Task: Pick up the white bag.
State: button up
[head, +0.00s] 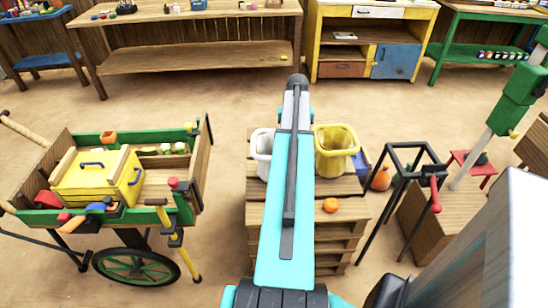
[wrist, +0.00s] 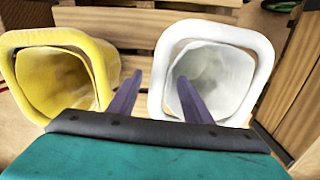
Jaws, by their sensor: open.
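The white bag (head: 262,143) stands open-mouthed on a slatted wooden stand (head: 255,215), left of my arm in the head view. In the wrist view the white bag (wrist: 262,62) is on the right, with its thick rim and hollow inside showing. My gripper (wrist: 160,77) is open. Its left finger shows in the gap between the two bags, and its right finger shows over the white bag's mouth. The near-left rim of the white bag lies between the fingers in the picture; I cannot tell how deep they reach. In the head view my arm hides the gripper.
A yellow bag (head: 335,165) stands close beside, right of my arm; it also shows in the wrist view (wrist: 105,62). An orange fruit (head: 330,205) lies on the stand. A cart (head: 200,165) is at left, a black frame (head: 405,147) at right. Open floor lies behind.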

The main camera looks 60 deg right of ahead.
jog(key=shift+c, duration=0.3)
grip_shut()
jog(key=shift+r, duration=0.1)
notch_tip(320, 180, up, 10)
jog(key=shift+b, duration=0.45)
dwell(0.7)
